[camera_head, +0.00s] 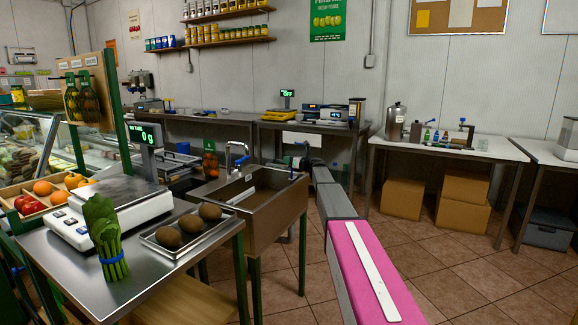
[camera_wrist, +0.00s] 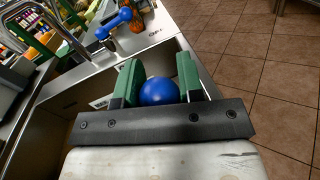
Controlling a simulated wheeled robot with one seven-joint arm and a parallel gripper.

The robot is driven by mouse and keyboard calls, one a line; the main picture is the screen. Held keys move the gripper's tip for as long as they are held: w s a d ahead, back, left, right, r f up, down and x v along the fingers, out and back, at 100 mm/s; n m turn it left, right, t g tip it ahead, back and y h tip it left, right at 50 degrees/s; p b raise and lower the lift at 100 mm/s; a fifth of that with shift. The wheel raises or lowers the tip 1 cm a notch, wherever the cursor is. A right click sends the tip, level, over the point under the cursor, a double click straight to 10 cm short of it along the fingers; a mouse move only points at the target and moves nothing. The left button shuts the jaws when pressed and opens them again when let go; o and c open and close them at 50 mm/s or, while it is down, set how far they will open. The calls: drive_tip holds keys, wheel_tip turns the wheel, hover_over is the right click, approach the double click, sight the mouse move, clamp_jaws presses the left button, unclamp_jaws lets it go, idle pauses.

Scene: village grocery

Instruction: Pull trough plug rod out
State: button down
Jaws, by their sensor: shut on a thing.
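The trough (camera_head: 262,212) is a deep metal basin on green legs in the middle of the head view. Its inner wall (camera_wrist: 62,120) fills the left of the wrist view. The plug rod shows only as a round blue knob (camera_wrist: 158,91) between the green pads of my gripper (camera_wrist: 158,68). My gripper is shut on this knob. In the head view my gripper (camera_head: 296,166) is at the trough's far right corner, at the end of my outstretched arm. The rod below the knob and the plug are hidden.
A tap (camera_head: 238,158) with a blue handle (camera_wrist: 116,21) stands at the trough's back rim. To the left, a metal table (camera_head: 170,262) bears a scale (camera_head: 120,205), a tray of brown round produce (camera_head: 188,228) and a green bundle (camera_head: 104,235). The tiled floor (camera_head: 465,270) at right is open.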

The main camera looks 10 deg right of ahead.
drive_tip(key=shift+r, duration=0.95)
drive_tip(key=c, duration=0.8)
unclamp_jaws()
drive_tip(key=shift+o, duration=0.2)
drive_tip(key=shift+s+d, duration=0.2)
drive_tip(key=shift+s, duration=0.05)
drive_tip(key=v, duration=1)
